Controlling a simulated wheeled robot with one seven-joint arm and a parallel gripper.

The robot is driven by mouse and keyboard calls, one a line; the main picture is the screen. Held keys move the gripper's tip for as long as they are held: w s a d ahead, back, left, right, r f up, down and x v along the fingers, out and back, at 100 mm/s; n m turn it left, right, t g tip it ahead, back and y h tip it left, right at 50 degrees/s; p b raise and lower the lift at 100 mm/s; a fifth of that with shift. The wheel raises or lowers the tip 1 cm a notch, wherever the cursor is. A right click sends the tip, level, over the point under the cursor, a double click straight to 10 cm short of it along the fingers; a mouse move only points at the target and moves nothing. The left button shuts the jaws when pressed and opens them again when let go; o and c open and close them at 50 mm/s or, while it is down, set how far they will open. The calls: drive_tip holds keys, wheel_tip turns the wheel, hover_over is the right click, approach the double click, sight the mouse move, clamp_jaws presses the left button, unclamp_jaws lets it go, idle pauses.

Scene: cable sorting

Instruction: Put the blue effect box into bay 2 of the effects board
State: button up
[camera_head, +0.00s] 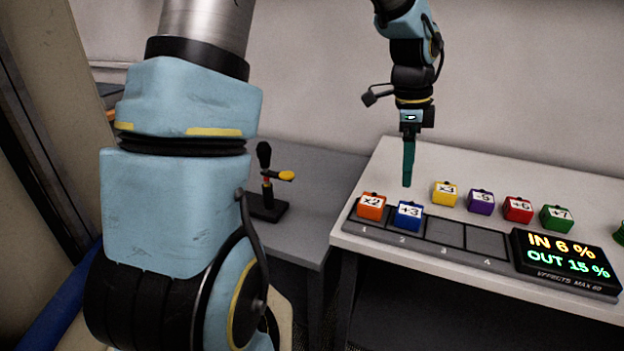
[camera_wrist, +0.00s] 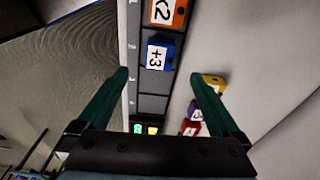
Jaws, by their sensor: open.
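The blue effect box (camera_head: 408,215), labelled +3, sits in bay 2 of the effects board (camera_head: 443,254), beside the orange x2 box (camera_head: 371,206) in bay 1. The blue box also shows in the wrist view (camera_wrist: 158,55), between and beyond my fingers. My gripper (camera_head: 407,184) is above the board, just over and behind the blue box, pointing down. In the wrist view my gripper (camera_wrist: 160,75) has its two green fingers wide apart with nothing between them. It is apart from the blue box. Bays 3 and 4 are empty.
Yellow (camera_head: 445,194), purple (camera_head: 481,201), red (camera_head: 517,209) and green (camera_head: 556,218) boxes stand in a row behind the board. A display (camera_head: 566,262) at its right end reads IN 6 %, OUT 15 %. A clamp-like device (camera_head: 268,190) stands on the grey table at left.

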drive_tip(key=s+a+f+n+t, duration=0.1)
drive_tip(key=s+a+n, duration=0.1)
drive_tip(key=a+n, duration=0.8)
drive_tip(key=s+a+f+n+t+y, duration=0.1)
drive_tip(key=s+a+n, duration=0.1)
drive_tip(key=a+n, duration=0.9)
drive_tip(key=a, duration=0.7)
drive_tip(key=shift+s, duration=0.4)
